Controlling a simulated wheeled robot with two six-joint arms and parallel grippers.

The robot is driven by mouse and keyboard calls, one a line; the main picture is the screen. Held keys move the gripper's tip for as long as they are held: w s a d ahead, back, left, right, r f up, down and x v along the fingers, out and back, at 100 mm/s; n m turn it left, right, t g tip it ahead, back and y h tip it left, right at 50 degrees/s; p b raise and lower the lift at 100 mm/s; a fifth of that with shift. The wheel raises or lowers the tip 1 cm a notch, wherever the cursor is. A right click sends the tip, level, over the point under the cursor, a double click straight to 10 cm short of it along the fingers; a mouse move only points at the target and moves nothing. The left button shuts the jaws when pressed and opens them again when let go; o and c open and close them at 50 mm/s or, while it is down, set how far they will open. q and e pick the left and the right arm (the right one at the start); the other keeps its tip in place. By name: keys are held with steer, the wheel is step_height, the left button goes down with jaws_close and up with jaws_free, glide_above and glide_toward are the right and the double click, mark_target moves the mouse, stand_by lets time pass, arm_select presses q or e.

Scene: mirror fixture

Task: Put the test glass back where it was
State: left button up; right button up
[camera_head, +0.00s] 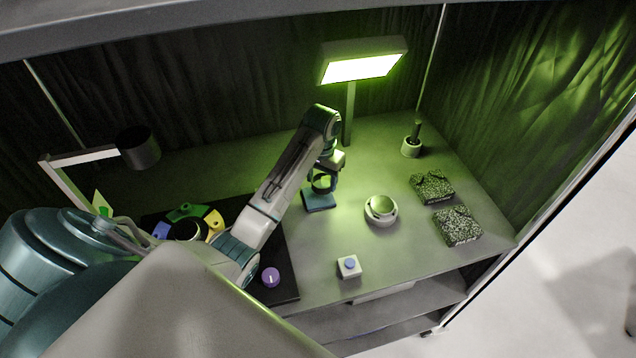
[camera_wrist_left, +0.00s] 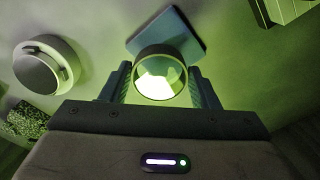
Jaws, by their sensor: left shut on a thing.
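My left gripper (camera_head: 325,180) is shut on a round, dark-rimmed glass, which I take for the test glass. In the left wrist view the test glass (camera_wrist_left: 161,76) sits between the two fingers (camera_wrist_left: 160,88), its face glowing pale green. A blue-grey square plate (camera_head: 319,202) lies on the table under the gripper. It shows just beyond the glass in the left wrist view (camera_wrist_left: 190,35); I cannot tell whether glass and plate touch. A round white holder (camera_head: 381,218) with a pale dish-like top stands right of the gripper. My right gripper is not in view.
A lit panel lamp (camera_head: 362,68) stands behind the gripper. Two speckled boxes (camera_head: 458,226) and a small pot (camera_head: 411,149) are at the right. A white button box (camera_head: 349,272) is in front. A black mat (camera_head: 287,262) with coloured pieces and a purple knob (camera_head: 270,277) lies left.

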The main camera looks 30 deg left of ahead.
mark_target(318, 181)
arm_select(q)
steer(key=f, duration=0.1)
steer(key=f+p, duration=0.1)
steer(key=a+p, duration=0.1)
steer(key=shift+s+f, duration=0.3)
steer(key=shift+f, duration=0.55)
steer(key=shift+w, duration=0.1)
steer(key=shift+d+f, duration=0.1)
steer(key=o, duration=1.2)
